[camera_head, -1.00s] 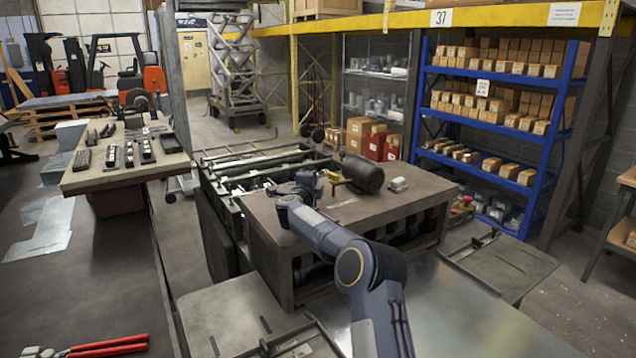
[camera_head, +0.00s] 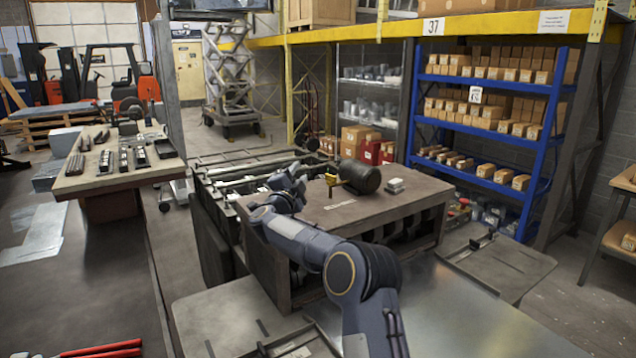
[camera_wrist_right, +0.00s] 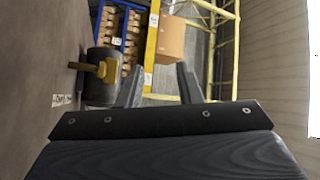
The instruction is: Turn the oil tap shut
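The oil tap (camera_head: 332,181) is a small yellow fitting at the left end of a dark cylinder (camera_head: 361,176) lying on the brown cabinet top (camera_head: 350,211). One thin yellow part points down toward the top. In the right wrist view the tap (camera_wrist_right: 103,70) and cylinder (camera_wrist_right: 101,90) lie left of the fingers. My right gripper (camera_head: 302,170) is left of the tap and apart from it. In the wrist view its two fingers (camera_wrist_right: 160,84) are spread with nothing between them. My left gripper is not in view.
A small pale block (camera_head: 395,186) sits right of the cylinder. A slotted metal frame (camera_head: 240,180) stands behind and left of the cabinet. A bench with dark tools (camera_head: 120,175) is at left. Blue shelving (camera_head: 490,130) with boxes stands at back right.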

